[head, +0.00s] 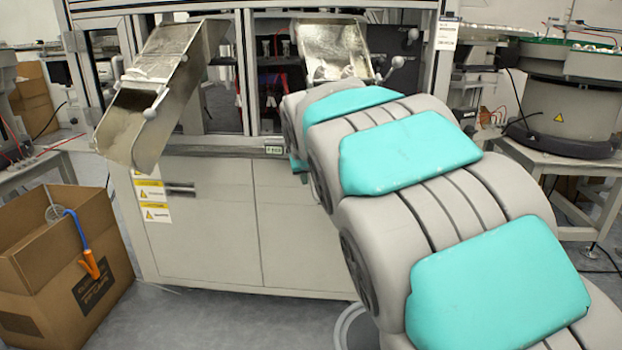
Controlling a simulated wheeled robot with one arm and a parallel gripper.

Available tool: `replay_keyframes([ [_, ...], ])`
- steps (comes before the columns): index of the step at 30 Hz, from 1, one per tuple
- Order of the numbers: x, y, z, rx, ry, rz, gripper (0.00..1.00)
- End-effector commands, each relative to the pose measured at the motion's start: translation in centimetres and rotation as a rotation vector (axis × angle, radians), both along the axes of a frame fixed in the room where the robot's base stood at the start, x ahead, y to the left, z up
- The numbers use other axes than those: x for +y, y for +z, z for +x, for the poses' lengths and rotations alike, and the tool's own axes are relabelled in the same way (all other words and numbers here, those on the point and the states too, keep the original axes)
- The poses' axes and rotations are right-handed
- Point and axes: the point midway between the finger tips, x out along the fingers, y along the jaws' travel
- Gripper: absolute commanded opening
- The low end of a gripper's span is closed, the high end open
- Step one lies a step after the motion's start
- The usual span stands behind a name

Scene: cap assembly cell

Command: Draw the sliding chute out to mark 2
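Two shiny metal chutes show on the front of the machine. The left chute (160,85) sticks far out of its opening and slopes down to the lower left, with a pale knobbed handle across it. The right chute (328,45) shows only a short length in its opening. A pale knob (398,62) stands by its right edge. My arm, grey with teal pads, reaches from the lower right toward the right chute and hides its lower end. My gripper is hidden behind the arm. I cannot make out any numbered marks on either chute, nor which chute is the task's one.
An open cardboard box (35,268) with a blue and orange tool (83,245) hooked over its edge stands on the floor below the left chute. The machine's cabinet doors (210,225) are closed. A round feeder (570,105) stands on a table at the right.

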Motion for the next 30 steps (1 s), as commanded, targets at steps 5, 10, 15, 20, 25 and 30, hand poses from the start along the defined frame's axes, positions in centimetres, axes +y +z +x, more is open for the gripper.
replay_keyframes([
  [5, 0.0, 2.1, -1.9, -0.006, 0.001, 0.002, 0.24],
  [10, -0.2, 3.9, -3.9, -0.004, 0.001, 0.001, 0.24],
  [15, -0.2, 4.6, -4.6, -0.002, 0.002, 0.0, 0.24],
  [20, -0.3, 4.6, -4.6, -0.002, 0.002, 0.0, 0.24],
  [25, -1.3, 4.1, -5.2, 0.017, -0.012, -0.002, 0.24],
  [30, -6.8, 0.5, -9.4, 0.145, -0.085, -0.014, 0.24],
])
